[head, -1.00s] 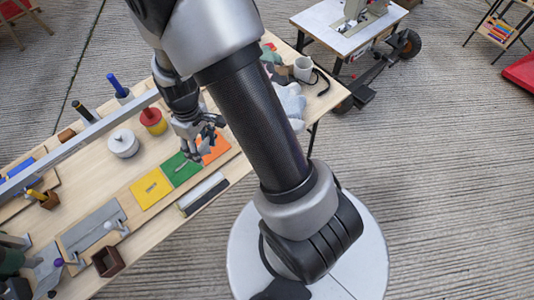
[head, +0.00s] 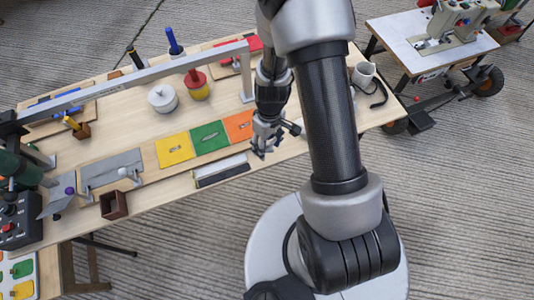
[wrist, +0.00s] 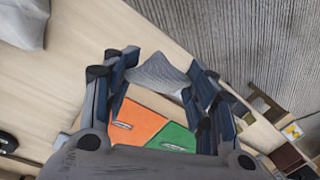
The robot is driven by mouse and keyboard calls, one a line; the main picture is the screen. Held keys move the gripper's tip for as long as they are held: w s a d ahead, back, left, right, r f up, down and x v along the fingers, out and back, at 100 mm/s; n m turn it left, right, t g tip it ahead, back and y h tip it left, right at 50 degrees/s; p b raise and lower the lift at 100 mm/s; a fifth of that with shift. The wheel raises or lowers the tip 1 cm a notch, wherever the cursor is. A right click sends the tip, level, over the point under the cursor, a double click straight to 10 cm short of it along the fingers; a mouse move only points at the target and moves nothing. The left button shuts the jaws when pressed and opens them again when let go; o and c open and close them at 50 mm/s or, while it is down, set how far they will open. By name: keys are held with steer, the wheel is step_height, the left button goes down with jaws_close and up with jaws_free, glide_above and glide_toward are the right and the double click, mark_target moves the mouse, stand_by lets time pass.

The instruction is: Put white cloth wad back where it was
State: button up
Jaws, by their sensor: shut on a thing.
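The white cloth wad (wrist: 160,72) looks pale grey and crumpled in the wrist view. It sits between the fingertips of my gripper (wrist: 158,82), which is shut on it. In the head view my gripper (head: 263,148) points down over the wooden bench (head: 140,205), just right of the orange square (head: 238,126) and near the bench's front edge. The wad cannot be made out there. The orange square also shows in the wrist view (wrist: 138,122), beside the green square (head: 209,136).
A pale grey cloth-like thing (wrist: 24,22) lies at the wrist view's top left. A black-and-white bar (head: 221,170) lies left of my gripper. A long metal rail (head: 130,82) spans the bench's back. A white mug (head: 363,74) stands at right; my arm hides some bench.

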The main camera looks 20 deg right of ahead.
mark_target(267, 157)
steer(key=shift+f+b, duration=0.85)
steer(key=shift+f, duration=1.9)
steer(key=shift+f, duration=0.15)
steer(key=o, duration=1.4)
